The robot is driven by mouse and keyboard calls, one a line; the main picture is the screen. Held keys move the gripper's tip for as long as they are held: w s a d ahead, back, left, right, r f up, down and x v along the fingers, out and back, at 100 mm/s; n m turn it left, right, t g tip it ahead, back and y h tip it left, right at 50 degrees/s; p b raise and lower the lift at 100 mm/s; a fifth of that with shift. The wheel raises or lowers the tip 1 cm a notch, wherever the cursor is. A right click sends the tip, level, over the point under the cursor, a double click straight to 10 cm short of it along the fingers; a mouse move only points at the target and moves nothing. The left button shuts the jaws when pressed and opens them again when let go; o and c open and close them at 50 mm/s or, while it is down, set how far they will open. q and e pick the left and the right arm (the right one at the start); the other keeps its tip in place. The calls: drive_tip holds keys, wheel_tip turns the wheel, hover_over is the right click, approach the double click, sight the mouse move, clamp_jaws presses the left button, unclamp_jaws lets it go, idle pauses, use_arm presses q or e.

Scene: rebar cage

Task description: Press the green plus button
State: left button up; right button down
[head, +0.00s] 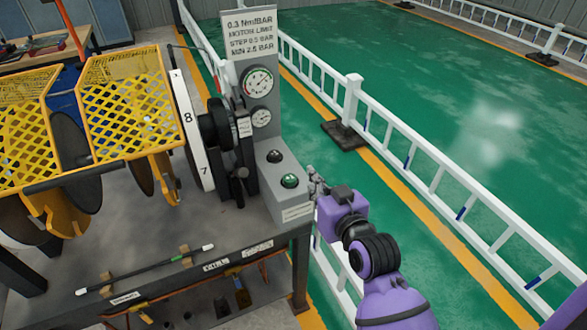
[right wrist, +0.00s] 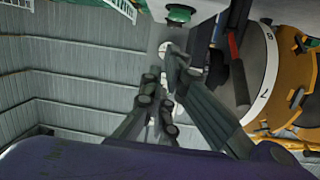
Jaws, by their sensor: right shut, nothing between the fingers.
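The green button (head: 289,181) sits on the sloped top of a grey control box (head: 268,197) at the right end of the workbench. Any plus mark on it is too small to make out. A dark button (head: 274,156) lies just behind it on the same box. My right gripper (head: 312,175) is shut and empty, just right of the box, its fingertips apart from the green button in the head view. In the right wrist view the green button (right wrist: 180,14) shows at the top edge, beyond the closed fingertips (right wrist: 174,52). My left gripper is not in view.
A grey panel with two gauges (head: 257,82) and a printed sign (head: 250,33) rises behind the box. A numbered white disc (head: 190,130) and yellow mesh guards (head: 125,100) stand left. A black rod (head: 145,270) lies on the bench front. White railing (head: 420,145) runs along the right.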

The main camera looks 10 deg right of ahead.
drive_tip(key=shift+a+r+n+y, duration=0.25)
drive_tip(key=shift+a+r+n, duration=0.05)
drive_tip(key=shift+r, duration=0.4)
drive_tip(key=shift+a+r+n+y, duration=0.25)
drive_tip(key=shift+r+n, duration=0.05)
drive_tip(key=shift+r, duration=0.4)
hover_over(294, 182)
wheel_tip(294, 182, down, 2)
wheel_tip(294, 182, down, 3)
drive_tip(key=shift+w+f+p, duration=0.1)
drive_tip(key=shift+p, duration=0.25)
drive_tip(key=shift+f, duration=0.6)
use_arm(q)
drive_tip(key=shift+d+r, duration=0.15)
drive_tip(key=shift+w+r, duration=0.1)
use_arm(e)
drive_tip(key=shift+f, duration=0.1)
